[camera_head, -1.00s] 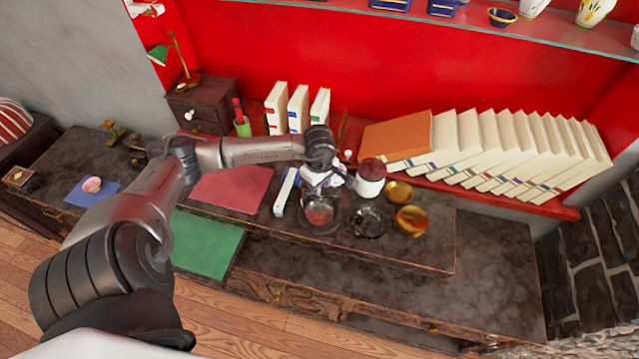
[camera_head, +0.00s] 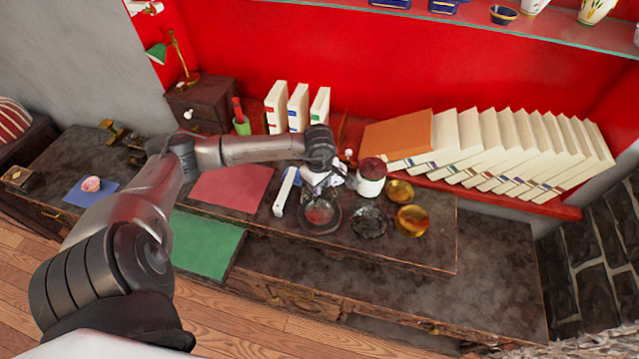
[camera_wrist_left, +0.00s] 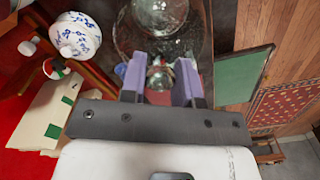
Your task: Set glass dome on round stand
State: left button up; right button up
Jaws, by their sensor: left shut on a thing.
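My left gripper (camera_wrist_left: 160,85) is shut, its two purple-grey fingers on either side of a small shiny round knob (camera_wrist_left: 160,77). The knob appears to belong to the clear glass dome (camera_wrist_left: 140,42), which lies just beyond the fingers in the wrist view. In the head view the left gripper (camera_head: 322,172) is over the dark desk, just behind a dark round piece with a reddish middle (camera_head: 320,213), which looks like the round stand. The glass is hard to make out there, so I cannot tell whether the dome touches the stand. My right gripper is not in view.
A glass dish (camera_head: 369,221), amber bowls (camera_head: 411,221) and a red-topped white jar (camera_head: 371,182) stand close on the right. A white-and-blue pot (camera_wrist_left: 75,36) is near the gripper. A white bar (camera_head: 285,192) lies left. The desk's right front (camera_head: 400,254) is clear.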

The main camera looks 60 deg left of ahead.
pick_arm(q)
jog(key=shift+f, duration=0.3)
jog(key=o, duration=0.7)
jog(key=shift+c, duration=0.2)
jog(key=shift+r+p, duration=0.5)
jog(key=shift+r, duration=0.75)
jog(key=shift+r+p, duration=1.65)
jog(key=shift+r, duration=1.45)
jog(key=shift+r+p, duration=0.55)
jog(key=shift+r, duration=0.6)
